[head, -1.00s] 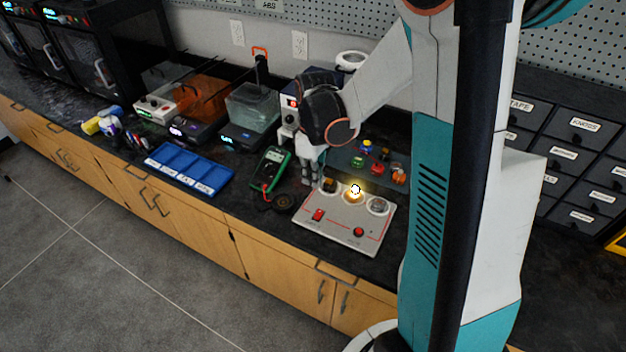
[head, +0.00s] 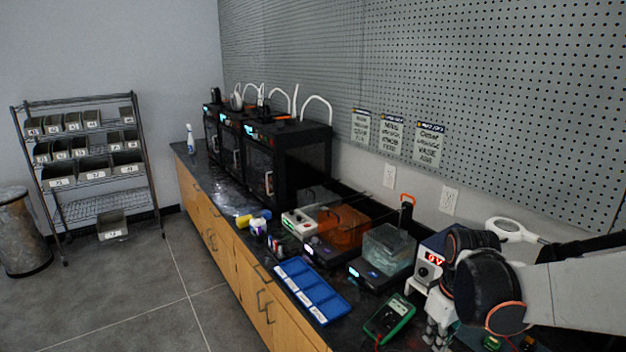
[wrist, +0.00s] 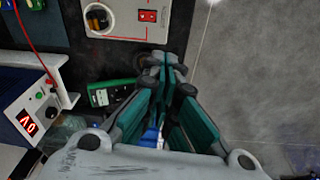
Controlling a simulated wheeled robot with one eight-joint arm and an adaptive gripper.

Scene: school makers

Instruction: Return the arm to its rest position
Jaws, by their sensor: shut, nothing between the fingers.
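My arm (head: 580,295) reaches in from the right in the head view, over the black counter. My gripper (head: 437,334) hangs low at the bottom edge, beside the green multimeter (head: 390,318). In the wrist view my gripper (wrist: 162,64) has its teal-padded fingers shut, with nothing between them. The multimeter (wrist: 108,93) lies left of the fingers there. The grey panel (wrist: 118,14) with a red switch is at the top of that view. How close the fingertips are to the counter is hard to tell.
A power supply (head: 432,262) with a red display stands right by my arm. A white ring-shaped magnifier (head: 512,231), clear-walled baths and a blue tray (head: 312,290) are on the counter. Black printers (head: 285,160) stand farther back.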

